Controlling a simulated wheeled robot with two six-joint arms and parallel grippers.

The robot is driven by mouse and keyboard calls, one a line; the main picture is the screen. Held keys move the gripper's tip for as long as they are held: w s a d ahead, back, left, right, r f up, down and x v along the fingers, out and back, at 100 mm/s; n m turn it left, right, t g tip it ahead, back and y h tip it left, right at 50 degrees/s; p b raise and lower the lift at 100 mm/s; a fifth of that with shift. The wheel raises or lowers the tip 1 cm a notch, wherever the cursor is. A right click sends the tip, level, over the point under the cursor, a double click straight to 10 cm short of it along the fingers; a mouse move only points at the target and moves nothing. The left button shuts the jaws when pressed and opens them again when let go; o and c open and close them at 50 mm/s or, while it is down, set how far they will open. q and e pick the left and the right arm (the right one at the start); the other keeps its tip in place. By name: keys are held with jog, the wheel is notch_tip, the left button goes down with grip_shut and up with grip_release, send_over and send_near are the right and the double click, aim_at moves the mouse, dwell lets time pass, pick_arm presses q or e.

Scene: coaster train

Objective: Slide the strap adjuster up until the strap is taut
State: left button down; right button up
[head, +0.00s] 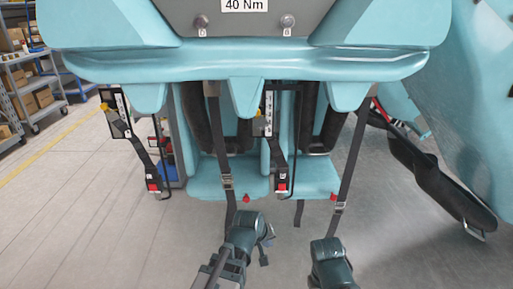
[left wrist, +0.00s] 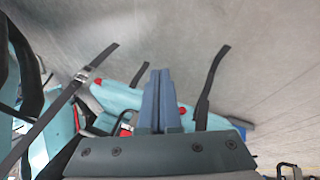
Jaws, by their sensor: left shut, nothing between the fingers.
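Two dark straps hang in front of the teal seats in the head view. The left strap (head: 213,125) carries a metal adjuster (head: 227,182), and the right strap (head: 354,145) carries another adjuster (head: 339,207). Loose strap ends hang below both. My left gripper (head: 266,241) is below and right of the left adjuster, apart from it. In the left wrist view its two blue-grey fingers (left wrist: 160,98) are together and empty. A strap with an adjuster (left wrist: 81,77) passes to their left there. My right arm (head: 330,262) shows at the bottom; its fingertips cannot be made out.
A teal restraint bar (head: 250,66) spans above the seats. Black buckle straps with red ends (head: 153,185) hang at left and centre (head: 281,187). A teal panel (head: 480,120) stands at right. Shelves (head: 25,85) are far left. Grey floor is clear at lower left.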

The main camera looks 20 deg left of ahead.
pick_arm(q)
jog(key=w+r+n+t, duration=0.3)
jog(key=w+n+t, duration=0.1)
jog(key=w+n, duration=0.2)
jog(key=n+t+y, duration=0.7)
jog(key=n+t, duration=0.4)
jog(key=n, duration=1.4)
send_near(255, 119)
jog(key=s+f, duration=0.4)
jog(key=p+x, duration=0.1)
jog(key=x, duration=0.2)
jog(key=p+x, duration=0.1)
jog(key=x, duration=0.3)
jog(key=p+x, duration=0.1)
jog(key=x, duration=0.3)
jog(key=shift+w+d, duration=0.1)
jog(key=shift+d, duration=0.25)
jog(key=p, duration=0.1)
jog(key=r+p, duration=0.1)
jog(key=s+r, duration=0.1)
jog(key=shift+d+r+p, duration=0.25)
jog(key=shift+p, duration=0.15)
jog(key=shift+d+r+p, duration=0.15)
jog(key=shift+r+p, duration=0.35)
pick_arm(e)
jog(key=shift+r, duration=2.75)
